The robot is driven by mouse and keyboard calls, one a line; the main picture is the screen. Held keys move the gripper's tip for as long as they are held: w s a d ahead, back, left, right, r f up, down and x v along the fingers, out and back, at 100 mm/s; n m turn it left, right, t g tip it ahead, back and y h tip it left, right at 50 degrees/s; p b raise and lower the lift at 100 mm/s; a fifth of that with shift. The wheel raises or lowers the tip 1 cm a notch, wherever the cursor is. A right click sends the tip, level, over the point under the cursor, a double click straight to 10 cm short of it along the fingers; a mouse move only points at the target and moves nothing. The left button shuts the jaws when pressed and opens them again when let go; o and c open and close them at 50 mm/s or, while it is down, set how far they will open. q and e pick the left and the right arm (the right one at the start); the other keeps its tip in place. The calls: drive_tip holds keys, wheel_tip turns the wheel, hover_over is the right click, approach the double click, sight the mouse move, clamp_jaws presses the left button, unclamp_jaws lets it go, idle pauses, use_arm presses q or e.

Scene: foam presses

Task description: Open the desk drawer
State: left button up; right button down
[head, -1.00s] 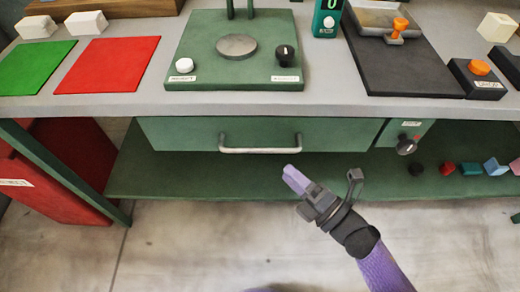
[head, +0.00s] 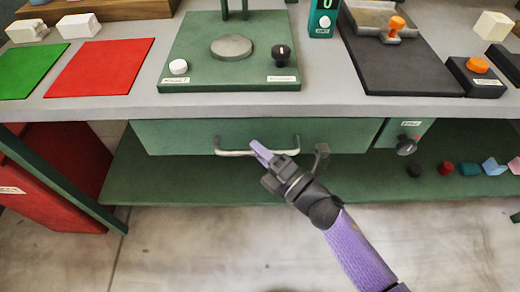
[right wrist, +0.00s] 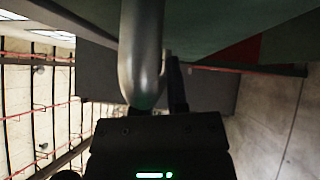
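The desk drawer (head: 180,135) has a green front and sits closed under the grey desktop. Its pale metal bar handle (head: 232,152) runs across the front. My right gripper (head: 262,152) is at the handle, its purple fingertips overlapping the bar right of its middle. In the right wrist view, the grey handle (right wrist: 142,60) reaches down close to the gripper body, with a dark finger (right wrist: 177,85) beside it. The handle hides the other finger area, so I cannot tell whether the fingers are open or closed on the bar. My left gripper is out of view.
A dark knob (head: 406,146) is on a panel right of the drawer. Several small blocks lie on the green lower shelf (head: 160,180). A red bin (head: 50,190) stands at lower left. A green press base (head: 228,80) stands on the desktop above the drawer.

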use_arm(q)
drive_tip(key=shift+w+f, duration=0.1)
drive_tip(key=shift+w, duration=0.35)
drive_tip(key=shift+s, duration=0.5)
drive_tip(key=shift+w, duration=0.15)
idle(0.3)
